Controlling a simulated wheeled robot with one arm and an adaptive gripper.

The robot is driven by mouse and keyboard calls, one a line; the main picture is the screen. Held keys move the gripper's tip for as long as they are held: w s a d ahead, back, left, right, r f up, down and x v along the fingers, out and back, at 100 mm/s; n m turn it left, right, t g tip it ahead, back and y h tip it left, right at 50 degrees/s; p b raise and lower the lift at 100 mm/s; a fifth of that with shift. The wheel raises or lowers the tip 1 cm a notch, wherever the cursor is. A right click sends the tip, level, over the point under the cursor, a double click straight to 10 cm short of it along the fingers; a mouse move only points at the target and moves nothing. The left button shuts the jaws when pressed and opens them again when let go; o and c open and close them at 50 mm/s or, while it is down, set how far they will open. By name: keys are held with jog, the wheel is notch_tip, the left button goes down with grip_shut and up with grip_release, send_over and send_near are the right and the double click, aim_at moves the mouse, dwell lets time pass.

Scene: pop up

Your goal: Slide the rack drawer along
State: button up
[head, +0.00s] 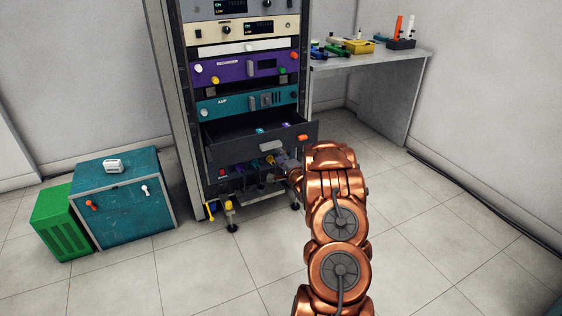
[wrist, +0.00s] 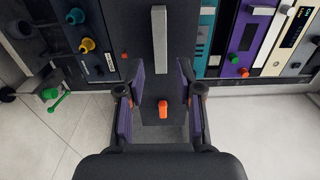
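The rack drawer (head: 235,152) is a dark box pulled partly out of the equipment rack, with a few small coloured items inside. Its front carries a pale grey bar handle (head: 272,146) and an orange piece at the right end. In the wrist view, the dark drawer front (wrist: 160,90) fills the middle, with the handle (wrist: 160,40) running from the top edge. My gripper (wrist: 161,78) is open, its purple-padded fingers apart to either side of the handle's near end, with nothing visibly held. In the head view my gripper (head: 287,164) is close to the drawer front, partly hidden by my wrist.
The rack holds a purple unit (head: 247,69) and a teal amp (head: 240,103) above the drawer. A teal cabinet (head: 122,200) and a green crate (head: 62,222) stand at left. A side table (head: 385,62) stands at right. Floor in front is clear.

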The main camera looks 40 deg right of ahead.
aim_at(272, 147)
jog(key=b+x, duration=0.1)
jog(key=x, duration=0.2)
jog(key=shift+w+d+f+b, duration=0.1)
jog(key=shift+w+b, duration=0.2)
jog(key=shift+b, duration=0.1)
jog(key=shift+w+d, duration=0.1)
jog(key=shift+w, duration=0.3)
jog(key=shift+w+r+p, duration=0.25)
jog(key=shift+r+p, duration=0.05)
jog(key=shift+p, duration=0.4)
jog(key=shift+p+x, duration=0.95)
jog(key=shift+x, duration=0.1)
jog(key=shift+d+f, duration=0.15)
jog(key=shift+f, duration=0.05)
grip_shut()
